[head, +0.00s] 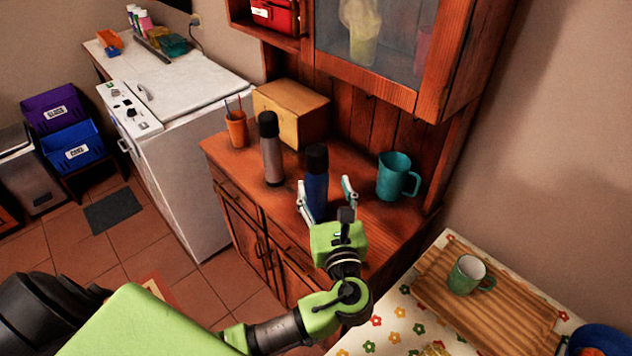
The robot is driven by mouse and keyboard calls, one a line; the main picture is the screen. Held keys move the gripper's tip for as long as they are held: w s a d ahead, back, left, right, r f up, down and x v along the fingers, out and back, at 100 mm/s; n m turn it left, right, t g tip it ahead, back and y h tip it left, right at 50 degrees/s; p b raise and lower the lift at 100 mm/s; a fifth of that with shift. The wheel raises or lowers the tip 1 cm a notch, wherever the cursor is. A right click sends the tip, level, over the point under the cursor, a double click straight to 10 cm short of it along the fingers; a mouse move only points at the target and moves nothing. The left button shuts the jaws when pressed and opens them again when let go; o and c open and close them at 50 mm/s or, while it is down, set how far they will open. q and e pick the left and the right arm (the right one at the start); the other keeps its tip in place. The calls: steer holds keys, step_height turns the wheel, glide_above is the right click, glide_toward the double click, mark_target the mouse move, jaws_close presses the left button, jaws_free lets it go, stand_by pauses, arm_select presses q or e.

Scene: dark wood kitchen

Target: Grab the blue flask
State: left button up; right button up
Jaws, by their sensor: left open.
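The blue flask (315,192) with a black cap stands upright on the wooden cabinet's counter. My left gripper (326,198) is open at the flask, with one finger on each side of its lower body. I cannot tell whether either finger touches it. A grey flask (272,158) with a black cap stands to the left of the blue one. My right gripper is not in view.
A teal pitcher (393,177) stands to the right of the gripper. A wooden box (291,110) and an orange cup (237,130) are behind on the left. A flowered table (393,318) with a green mug (466,275) is at the front right.

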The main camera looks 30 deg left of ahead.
mark_target(319, 165)
arm_select(q)
steer(key=p+x, duration=0.1)
steer(key=x, duration=0.5)
steer(key=shift+f, duration=0.1)
steer(key=shift+w+a+p, duration=0.3)
steer(key=shift+w, duration=0.1)
steer(key=p+x, duration=0.1)
steer(key=x, duration=0.3)
steer(key=shift+w+f+p, duration=0.15)
steer(key=shift+f+p, duration=0.05)
steer(key=shift+p, duration=0.1)
steer(key=shift+w+a+f, duration=0.1)
steer(key=shift+w+a, duration=0.05)
steer(key=shift+a, duration=0.05)
steer(key=shift+d, duration=0.1)
steer(key=c, duration=1.7)
jaws_close()
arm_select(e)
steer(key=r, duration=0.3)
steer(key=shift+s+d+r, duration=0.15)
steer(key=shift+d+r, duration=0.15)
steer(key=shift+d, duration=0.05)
